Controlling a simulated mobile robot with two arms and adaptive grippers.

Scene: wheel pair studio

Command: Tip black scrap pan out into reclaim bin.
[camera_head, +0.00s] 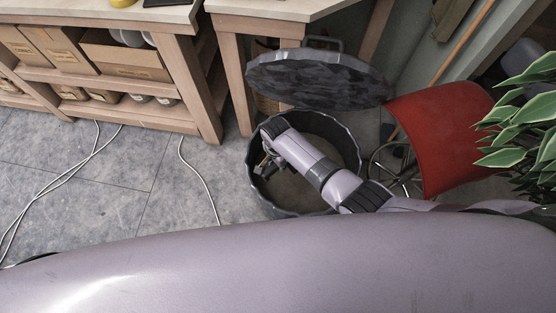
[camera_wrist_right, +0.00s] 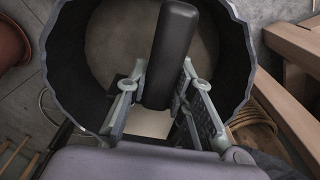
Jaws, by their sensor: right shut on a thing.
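The reclaim bin (camera_head: 354,150) is a round, dark grey tub with a scalloped rim, standing open on the floor. Its dark inner wall (camera_wrist_right: 231,50) and paler bottom fill the upper part of the right wrist view. My right gripper (camera_head: 268,163) reaches down into the bin's mouth, towards its left side. In the right wrist view the gripper (camera_wrist_right: 157,90) is shut on a long, narrow black thing (camera_wrist_right: 173,45), seemingly the black scrap pan, which points over the bin's bottom. In the head view my arm hides it. I cannot see any scrap. My left gripper is not in view.
The bin's dark lid (camera_head: 315,78) stands raised behind it. A red chair (camera_head: 432,135) and a leafy plant (camera_head: 530,115) are at right. A wooden bench (camera_head: 195,70) with boxes is at left. White cables (camera_head: 95,150) cross the open floor.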

